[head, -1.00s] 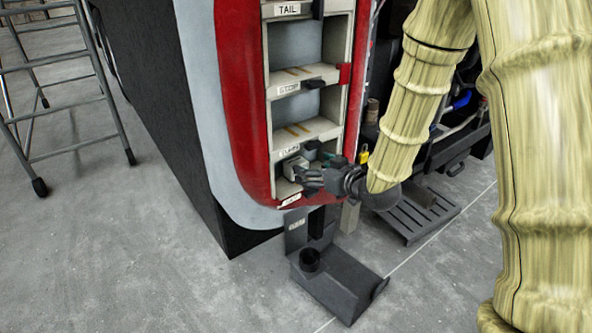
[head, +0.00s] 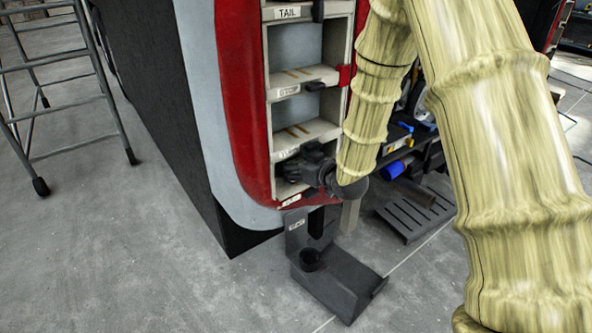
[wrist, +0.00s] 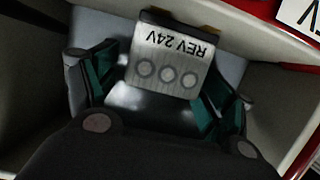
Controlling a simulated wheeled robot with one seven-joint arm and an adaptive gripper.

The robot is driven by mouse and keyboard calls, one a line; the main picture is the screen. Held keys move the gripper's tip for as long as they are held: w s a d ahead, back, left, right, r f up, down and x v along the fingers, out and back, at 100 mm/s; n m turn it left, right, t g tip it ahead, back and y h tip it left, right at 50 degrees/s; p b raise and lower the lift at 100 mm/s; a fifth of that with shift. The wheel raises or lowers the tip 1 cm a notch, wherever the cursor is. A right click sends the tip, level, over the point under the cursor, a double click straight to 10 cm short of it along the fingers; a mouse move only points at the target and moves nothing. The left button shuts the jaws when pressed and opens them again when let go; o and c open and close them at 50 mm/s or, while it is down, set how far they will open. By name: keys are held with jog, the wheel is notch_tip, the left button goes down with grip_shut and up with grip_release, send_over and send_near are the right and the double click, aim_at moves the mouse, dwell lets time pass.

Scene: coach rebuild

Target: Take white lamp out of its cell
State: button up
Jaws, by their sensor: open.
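My gripper (wrist: 160,78) is open, with one teal-padded finger on each side of the lamp. Whether the pads touch it I cannot tell. In the head view my gripper (head: 300,165) is at the mouth of that cell and hides the lamp.
More cells with shelves rise above, one under a "TAIL" label (head: 288,12). A dark metal bracket tray (head: 340,284) with a round cup (head: 310,259) stands below the rack. A stepladder (head: 75,100) is at the left. The floor between is clear.

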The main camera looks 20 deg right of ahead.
jog(key=c, duration=1.2)
jog(key=shift+o, duration=0.2)
jog(key=shift+r, duration=0.15)
